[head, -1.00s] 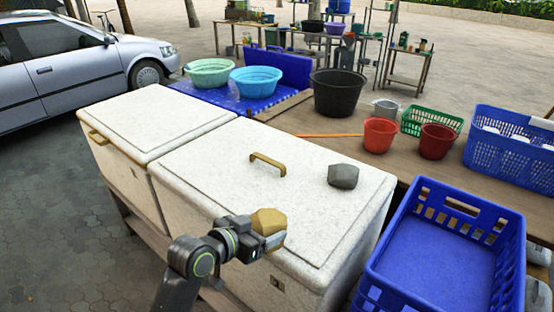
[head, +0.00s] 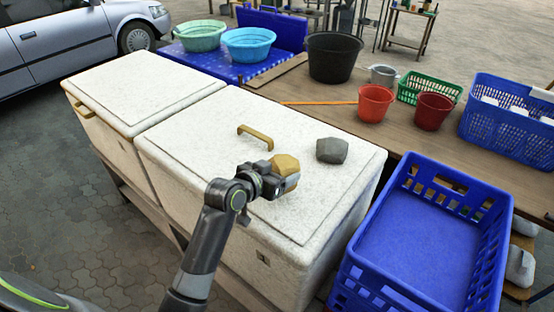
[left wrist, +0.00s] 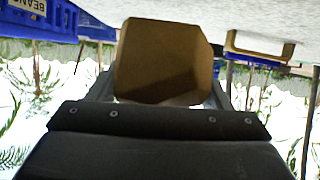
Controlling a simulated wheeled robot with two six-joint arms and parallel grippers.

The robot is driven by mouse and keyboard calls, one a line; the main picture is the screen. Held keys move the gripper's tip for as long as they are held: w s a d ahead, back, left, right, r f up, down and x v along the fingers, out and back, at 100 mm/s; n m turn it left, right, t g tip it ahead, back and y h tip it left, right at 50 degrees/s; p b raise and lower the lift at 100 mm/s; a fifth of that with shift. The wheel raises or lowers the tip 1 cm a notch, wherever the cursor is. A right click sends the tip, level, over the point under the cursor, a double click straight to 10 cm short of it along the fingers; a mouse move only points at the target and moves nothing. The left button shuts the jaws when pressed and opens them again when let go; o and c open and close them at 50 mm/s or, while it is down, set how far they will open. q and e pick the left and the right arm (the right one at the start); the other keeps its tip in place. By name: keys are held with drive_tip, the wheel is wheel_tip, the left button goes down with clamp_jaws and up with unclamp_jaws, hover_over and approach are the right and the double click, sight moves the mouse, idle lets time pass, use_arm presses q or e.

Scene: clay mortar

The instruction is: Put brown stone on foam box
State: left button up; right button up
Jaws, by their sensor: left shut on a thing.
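The brown stone (head: 285,163) is a faceted tan lump held in my left gripper (head: 280,178), which is shut on it. In the left wrist view the brown stone (left wrist: 163,62) fills the space between the fingers. The foam box (head: 225,190) is white and speckled, with a closed lid and a tan handle (head: 255,137). The stone is over the front part of the lid; I cannot tell whether it touches it. A grey stone (head: 332,150) rests on the lid just right of the held stone. My right gripper is not in view.
A second white box (head: 140,85) stands at the left. An empty blue crate (head: 425,240) is at the right front. Red pots (head: 375,103), a black tub (head: 331,57) and a green basket (head: 428,89) stand on the table behind. Lid space left of the handle is clear.

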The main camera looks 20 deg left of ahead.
use_arm(q)
drive_tip(key=shift+f, duration=1.75)
drive_tip(key=shift+f, duration=0.15)
drive_tip(key=o, duration=1.8)
drive_tip(key=shift+s+f, duration=0.1)
drive_tip(key=shift+p, duration=0.3)
drive_tip(key=shift+s, duration=0.1)
drive_tip(key=b+v, duration=0.2)
drive_tip(key=v, duration=0.9)
drive_tip(key=shift+s+r, duration=0.25)
drive_tip(key=shift+s, duration=0.1)
